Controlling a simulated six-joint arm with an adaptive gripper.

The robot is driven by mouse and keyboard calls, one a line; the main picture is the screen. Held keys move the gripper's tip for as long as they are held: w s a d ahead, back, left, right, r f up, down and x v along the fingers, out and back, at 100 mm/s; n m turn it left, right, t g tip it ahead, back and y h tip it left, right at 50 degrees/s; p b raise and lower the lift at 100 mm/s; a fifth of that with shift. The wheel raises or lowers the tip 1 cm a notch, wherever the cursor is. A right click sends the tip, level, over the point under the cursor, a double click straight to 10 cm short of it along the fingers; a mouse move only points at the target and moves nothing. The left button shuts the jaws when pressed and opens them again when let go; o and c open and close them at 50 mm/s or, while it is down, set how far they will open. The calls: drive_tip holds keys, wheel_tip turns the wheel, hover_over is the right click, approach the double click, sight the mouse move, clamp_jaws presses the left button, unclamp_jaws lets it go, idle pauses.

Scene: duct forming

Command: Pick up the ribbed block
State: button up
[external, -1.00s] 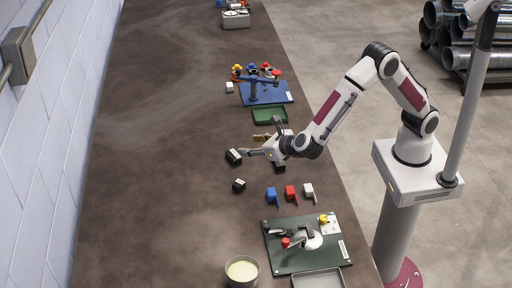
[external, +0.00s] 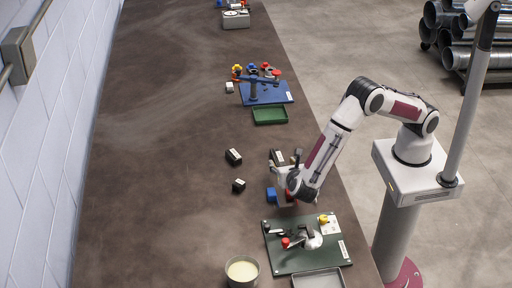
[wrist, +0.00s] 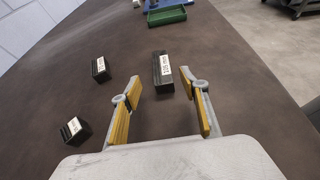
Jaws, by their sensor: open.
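Three dark blocks with white labels lie on the brown table. One, a longer block (wrist: 163,74), sits just beyond and between my fingertips in the wrist view; in the external view it shows partly behind my gripper (external: 284,160). A second block (external: 233,157) lies to the left, also in the wrist view (wrist: 101,69). A smaller third block (external: 239,185) lies nearer, also in the wrist view (wrist: 75,130). I cannot clearly make out ribs on any of them. My gripper (wrist: 160,86) is open, with yellow-padded fingers apart and nothing between the pads.
A green board (external: 280,262) and a round tub (external: 242,271) are nearer. A green tray (external: 270,115) lies farther off. The table's left side is clear.

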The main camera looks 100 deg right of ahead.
sight(277, 157)
drive_tip(key=shift+x, duration=1.3)
drive_tip(key=shift+x, duration=2.65)
drive_tip(key=shift+s, duration=0.15)
clamp_jaws()
